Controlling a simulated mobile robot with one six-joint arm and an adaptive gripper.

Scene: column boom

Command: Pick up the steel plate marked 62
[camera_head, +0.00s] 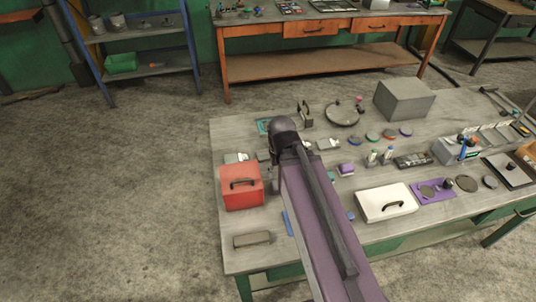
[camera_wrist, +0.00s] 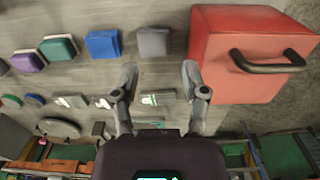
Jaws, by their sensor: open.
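Several small pale plates with markings lie on the grey table. In the wrist view one plate (camera_wrist: 157,99) lies between and beyond my finger lines. Two more plates (camera_wrist: 105,102) and (camera_wrist: 70,101) lie to its left. In the head view, pale plates (camera_head: 237,157) and (camera_head: 327,144) lie either side of my arm. The markings are too small to read, so I cannot tell which is 62. My gripper (camera_wrist: 159,82) is open and empty above the table, its two fingers well apart. In the head view my arm hides its fingertips.
A red box with a black handle (camera_wrist: 240,70) stands close right of my fingers. A grey block (camera_wrist: 153,42), a blue block (camera_wrist: 103,44) and other coloured blocks form a row. A white handled box (camera_head: 386,203) and a grey box (camera_head: 404,99) stand on the table (camera_head: 290,258).

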